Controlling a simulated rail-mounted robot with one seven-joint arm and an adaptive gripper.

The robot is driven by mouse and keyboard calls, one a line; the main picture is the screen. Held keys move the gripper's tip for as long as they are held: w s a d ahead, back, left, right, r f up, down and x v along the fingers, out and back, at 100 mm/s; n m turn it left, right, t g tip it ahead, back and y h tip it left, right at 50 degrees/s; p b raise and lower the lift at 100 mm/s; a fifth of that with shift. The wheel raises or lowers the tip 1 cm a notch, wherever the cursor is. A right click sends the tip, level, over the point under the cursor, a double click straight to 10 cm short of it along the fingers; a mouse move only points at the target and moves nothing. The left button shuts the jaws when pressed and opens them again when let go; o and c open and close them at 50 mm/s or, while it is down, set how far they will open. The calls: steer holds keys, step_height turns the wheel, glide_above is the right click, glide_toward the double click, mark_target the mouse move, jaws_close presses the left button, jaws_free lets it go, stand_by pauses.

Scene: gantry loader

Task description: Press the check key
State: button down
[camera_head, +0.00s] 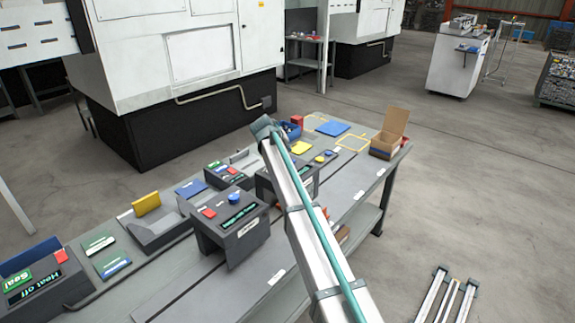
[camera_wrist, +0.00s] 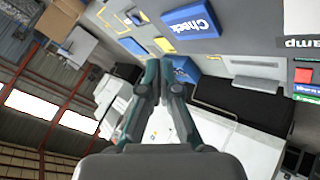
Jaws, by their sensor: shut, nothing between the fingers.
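The check key is a blue block with white "Check" lettering (camera_wrist: 190,22), near the top of the wrist view. I cannot tell for certain which blue piece it is in the head view. My gripper (camera_wrist: 159,68) shows in the wrist view with its dark fingers shut and empty. The fingertips lie below the key in that picture, apart from it. In the head view my arm crosses the bench and hides part of it, and the gripper cannot be made out there.
The long grey bench (camera_head: 180,285) carries several keyed consoles, including one with a red and a blue button (camera_head: 234,214). An open cardboard box (camera_head: 386,145) stands at its far right end. White machines (camera_head: 200,55) stand behind. The floor to the right is mostly clear.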

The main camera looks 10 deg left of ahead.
steer(key=shift+f+b, duration=0.6)
steer(key=shift+f, duration=0.9)
steer(key=shift+f, duration=0.15)
steer(key=shift+f+b, duration=0.3)
steer(key=shift+b, duration=0.05)
steer(key=shift+f, duration=0.35)
stand_by(1.1)
steer(key=shift+r, duration=0.8)
steer(key=shift+r, duration=0.1)
steer(key=shift+r+p, duration=0.6)
steer(key=shift+r, duration=1.8)
